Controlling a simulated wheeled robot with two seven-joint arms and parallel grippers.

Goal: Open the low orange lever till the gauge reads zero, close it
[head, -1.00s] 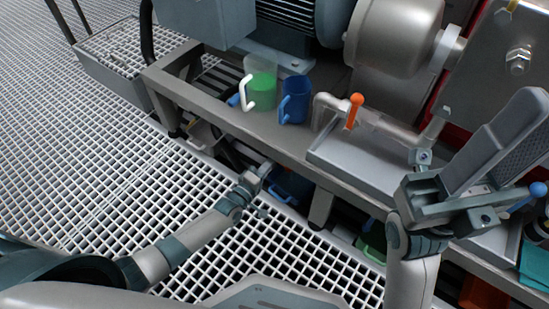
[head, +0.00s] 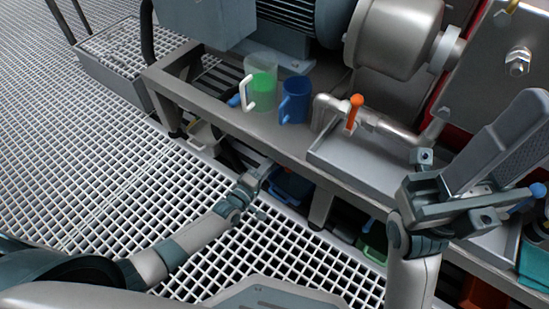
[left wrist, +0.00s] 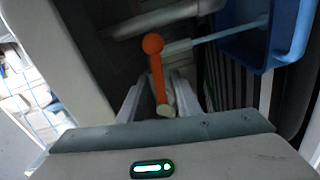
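A low orange lever (left wrist: 157,75) with a round ball end shows in the left wrist view. It lies between the two fingers of my left gripper (left wrist: 157,100), which are apart with a gap on each side of it. In the head view my left gripper (head: 262,178) reaches to the underside of the bench, where this lever is hidden. Another orange lever (head: 355,111) stands on the pipe above the bench. I cannot make out a gauge in either view.
A blue bin (left wrist: 260,45) is close to the right of the low lever. Open grating floor (head: 90,150) lies at left.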

